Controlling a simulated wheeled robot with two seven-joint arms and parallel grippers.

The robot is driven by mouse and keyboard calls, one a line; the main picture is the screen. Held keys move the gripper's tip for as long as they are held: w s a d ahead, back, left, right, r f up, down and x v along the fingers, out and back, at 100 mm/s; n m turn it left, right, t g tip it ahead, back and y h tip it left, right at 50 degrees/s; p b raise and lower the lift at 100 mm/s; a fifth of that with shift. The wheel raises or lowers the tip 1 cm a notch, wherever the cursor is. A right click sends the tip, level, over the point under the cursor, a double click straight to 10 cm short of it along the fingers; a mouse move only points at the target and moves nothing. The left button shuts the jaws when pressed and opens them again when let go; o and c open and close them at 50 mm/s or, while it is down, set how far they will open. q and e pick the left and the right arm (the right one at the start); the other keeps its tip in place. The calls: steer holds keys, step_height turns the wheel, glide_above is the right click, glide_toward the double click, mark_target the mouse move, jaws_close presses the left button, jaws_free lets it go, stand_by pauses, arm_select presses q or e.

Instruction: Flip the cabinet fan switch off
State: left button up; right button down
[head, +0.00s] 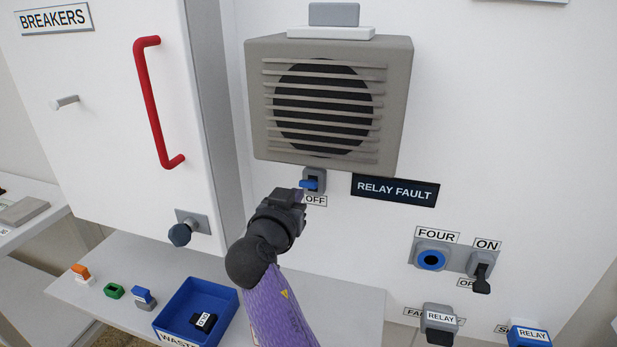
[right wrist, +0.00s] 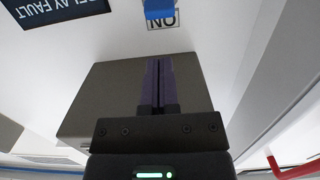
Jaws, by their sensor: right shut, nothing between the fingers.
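The fan switch (head: 315,176) is a small grey block with a blue lever, set just under the slatted fan box (head: 400,100). An OFF label (head: 316,201) is below it. My right gripper (head: 300,194) is shut and empty, with its purple fingertips close to the lower left of the lever and partly over the OFF label. I cannot tell whether they touch. In the right wrist view the picture is upside down: the blue lever (right wrist: 160,9) and an ON label (right wrist: 162,23) show beyond the shut fingers (right wrist: 158,62). My left gripper is not in view.
The RELAY FAULT sign (head: 395,190) is right of the switch. A cabinet door with a red handle (head: 154,105) stands at left. The FOUR and ON/OFF controls (head: 455,259) are lower right. A blue waste bin (head: 222,293) sits on the shelf below.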

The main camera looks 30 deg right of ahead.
mark_target(308, 184)
steer(key=b+x, duration=0.1)
steer(key=x, duration=0.7)
steer(key=shift+w+d, duration=0.1)
steer(key=shift+d, duration=0.15)
steer(key=shift+f+b, duration=0.1)
steer(key=shift+b, duration=0.2)
